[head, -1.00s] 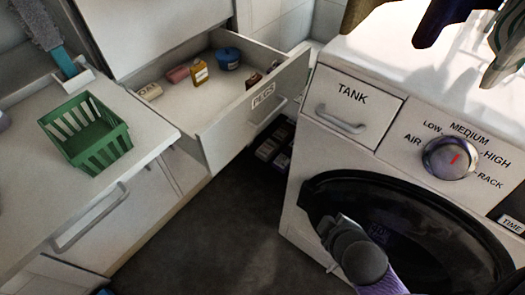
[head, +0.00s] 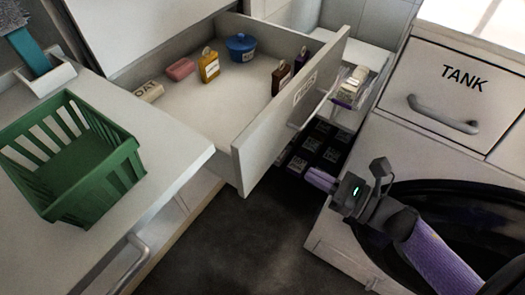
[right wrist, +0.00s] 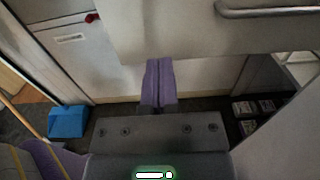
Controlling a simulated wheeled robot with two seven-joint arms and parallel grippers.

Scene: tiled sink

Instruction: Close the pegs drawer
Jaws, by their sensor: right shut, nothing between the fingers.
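The pegs drawer (head: 270,135) stands pulled open in the head view, its labelled front panel facing right with a bar handle (head: 311,107) on it. Inside lie a pink bar (head: 180,69), a yellow-brown bottle (head: 209,66), a blue pot (head: 241,46), a pale block (head: 150,91) and dark bottles (head: 281,77). My right gripper (head: 318,180) is shut and empty, below and in front of the drawer front, apart from it. In the right wrist view its purple fingers (right wrist: 158,82) are together, with a pale panel and bar handle above. My left gripper is not in view.
A green basket (head: 75,165) sits on the counter at left. The machine with the TANK drawer (head: 455,90) and dark round door stands close at right. Dark labelled items (head: 315,150) lie low behind the drawer front. The dark floor between is clear. A blue object (right wrist: 67,121) is on the floor.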

